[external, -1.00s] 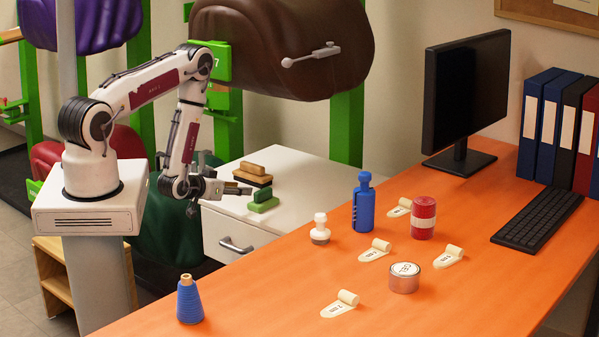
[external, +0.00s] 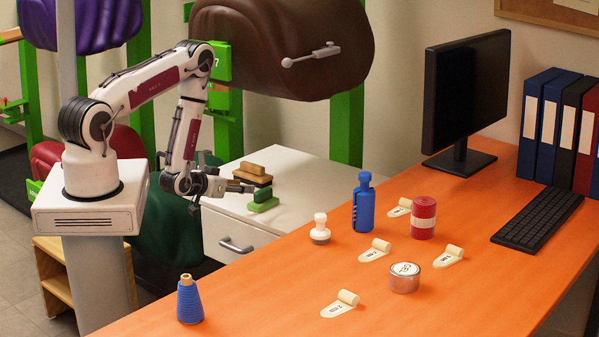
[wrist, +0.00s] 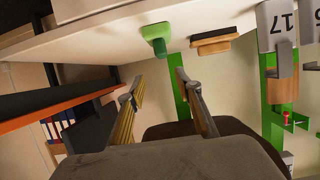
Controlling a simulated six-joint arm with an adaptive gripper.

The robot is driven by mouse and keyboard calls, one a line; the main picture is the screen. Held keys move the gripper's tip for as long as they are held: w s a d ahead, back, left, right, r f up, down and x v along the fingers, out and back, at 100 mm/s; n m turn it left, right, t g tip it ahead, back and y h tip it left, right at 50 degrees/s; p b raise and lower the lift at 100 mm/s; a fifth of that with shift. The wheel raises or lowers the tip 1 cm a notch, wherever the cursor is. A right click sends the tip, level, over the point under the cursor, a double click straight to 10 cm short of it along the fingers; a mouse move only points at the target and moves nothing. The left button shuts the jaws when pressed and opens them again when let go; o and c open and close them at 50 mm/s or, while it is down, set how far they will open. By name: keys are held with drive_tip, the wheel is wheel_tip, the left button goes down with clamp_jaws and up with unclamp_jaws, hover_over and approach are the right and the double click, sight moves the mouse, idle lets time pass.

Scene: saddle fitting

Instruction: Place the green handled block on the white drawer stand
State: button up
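The green handled block (external: 264,201) rests upright on the top of the white drawer stand (external: 300,182), near its left edge. My gripper (external: 246,187) is low over the stand's left edge, just left of the block's handle. In the wrist view, which is turned over, the block (wrist: 157,34) hangs from the pale stand top (wrist: 110,38). My gripper (wrist: 159,76) is open there, its two fingers well apart with nothing between them. The block lies beyond the fingertips, and I see no contact.
A wooden-handled block with a dark base (external: 253,175) sits just behind the green one; it also shows in the wrist view (wrist: 214,41). The orange desk (external: 270,290) holds a white-knobbed stamp (external: 320,229), blue bottle (external: 363,203) and other items. The stand's right part is clear.

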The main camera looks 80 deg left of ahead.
drive_tip(key=w+d+r+m+h, duration=0.1)
drive_tip(key=w+d+r+h, duration=0.1)
drive_tip(key=w+r, duration=0.5)
drive_tip(key=w+d+r+m+g+h, duration=0.1)
drive_tip(key=w+d+r+m+h, duration=0.1)
drive_tip(key=d+r, duration=0.7)
drive_tip(key=w+d+r+m+h, duration=0.25)
drive_tip(key=d+r, duration=0.55)
drive_tip(key=r, duration=0.4)
drive_tip(key=s+d+r+m+g+h, duration=0.1)
drive_tip(key=s+d+r, duration=0.8)
drive_tip(key=d, duration=0.3)
drive_tip(key=s+d+r+m+g+h, duration=0.1)
drive_tip(key=s+d, duration=0.3)
drive_tip(key=s, duration=0.4)
drive_tip(key=s+d+r+m+g+h, duration=0.1)
drive_tip(key=s+d+r, duration=0.1)
drive_tip(key=s+d, duration=0.3)
drive_tip(key=s, duration=0.4)
drive_tip(key=shift+s+r, duration=0.3)
drive_tip(key=shift+r, duration=0.05)
drive_tip(key=shift+o, duration=0.4)
idle(0.5)
